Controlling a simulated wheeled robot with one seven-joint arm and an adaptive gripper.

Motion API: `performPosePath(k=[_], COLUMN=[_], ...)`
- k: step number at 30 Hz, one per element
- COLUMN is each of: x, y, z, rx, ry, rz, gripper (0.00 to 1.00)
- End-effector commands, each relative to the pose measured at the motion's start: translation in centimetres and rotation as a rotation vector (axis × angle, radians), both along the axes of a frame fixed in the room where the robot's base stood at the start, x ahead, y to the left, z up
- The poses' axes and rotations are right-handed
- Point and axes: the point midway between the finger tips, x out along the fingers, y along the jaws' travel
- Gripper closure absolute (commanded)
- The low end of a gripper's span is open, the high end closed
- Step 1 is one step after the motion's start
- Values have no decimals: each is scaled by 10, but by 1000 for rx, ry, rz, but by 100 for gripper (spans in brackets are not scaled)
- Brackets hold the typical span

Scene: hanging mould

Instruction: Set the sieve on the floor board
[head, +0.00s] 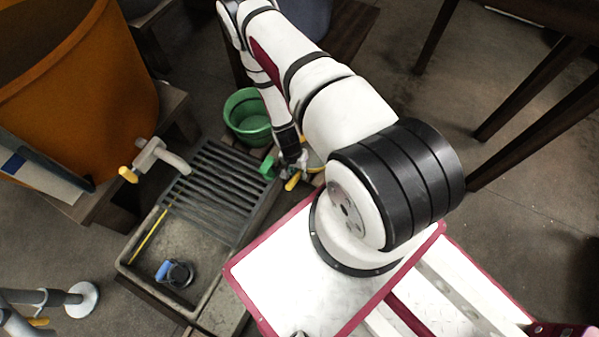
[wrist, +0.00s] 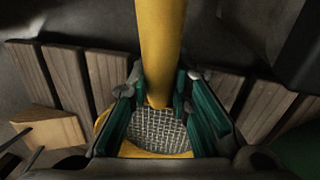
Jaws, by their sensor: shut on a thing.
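The sieve (wrist: 158,132) has a yellow rim and handle and a grey wire mesh. In the wrist view its handle (wrist: 160,45) runs up between the green fingers of my gripper (wrist: 160,92), which is shut on it. The mesh shows below, between the fingers. In the head view my gripper (head: 283,168) is low beside the sink, with a yellow part of the sieve (head: 292,182) showing; my arm hides much of it. The floor board (wrist: 105,75) of wooden slats lies under the sieve. I cannot tell whether they touch.
A grey slatted sink (head: 215,185) with a tap (head: 160,160) stands left of my gripper. A green bucket (head: 247,115) is just behind it. A large orange tub (head: 80,80) stands at left. A wooden block (wrist: 50,132) lies at left in the wrist view.

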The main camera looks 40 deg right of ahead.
Motion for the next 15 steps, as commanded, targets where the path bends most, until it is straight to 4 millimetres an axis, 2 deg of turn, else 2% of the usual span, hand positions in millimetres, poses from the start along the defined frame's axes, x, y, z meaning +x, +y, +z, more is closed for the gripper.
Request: performPosePath(k=[1,3,15], x=[0,0,1], y=[0,0,0], z=[-1,-1,5], rx=[0,0,0], ry=[0,0,-1], rz=[0,0,0], gripper=[77,62,62])
